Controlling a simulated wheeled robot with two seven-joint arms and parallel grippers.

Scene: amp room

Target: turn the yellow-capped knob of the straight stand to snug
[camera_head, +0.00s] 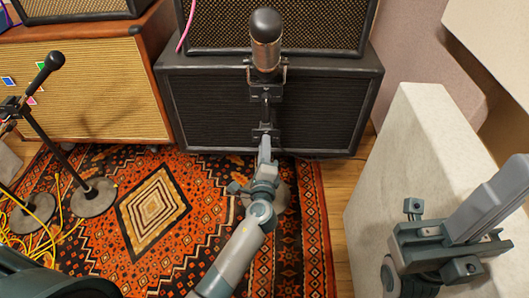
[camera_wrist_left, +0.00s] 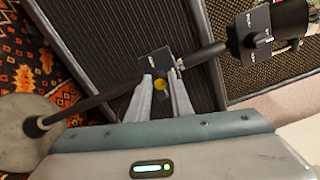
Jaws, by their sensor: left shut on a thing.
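The straight stand carries a large microphone (camera_head: 266,40) in the middle of the head view, in front of a black cabinet. Its pole (camera_wrist_left: 90,103) runs slantwise across the left wrist view from a round base (camera_wrist_left: 25,119). The yellow-capped knob (camera_wrist_left: 159,85) shows between the fingertips of my left gripper (camera_wrist_left: 161,77), by a dark clamp block (camera_wrist_left: 154,63). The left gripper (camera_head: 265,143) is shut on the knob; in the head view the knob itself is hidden. My right gripper (camera_head: 512,172) is off to the right, its jaw gap not clear.
Another microphone stand (camera_head: 55,62) with a round base (camera_head: 94,197) and yellow cables (camera_head: 40,225) are at the left. A black speaker cabinet (camera_head: 215,105) stands close behind the straight stand. A pale block (camera_head: 405,135) rises at the right, by my right arm.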

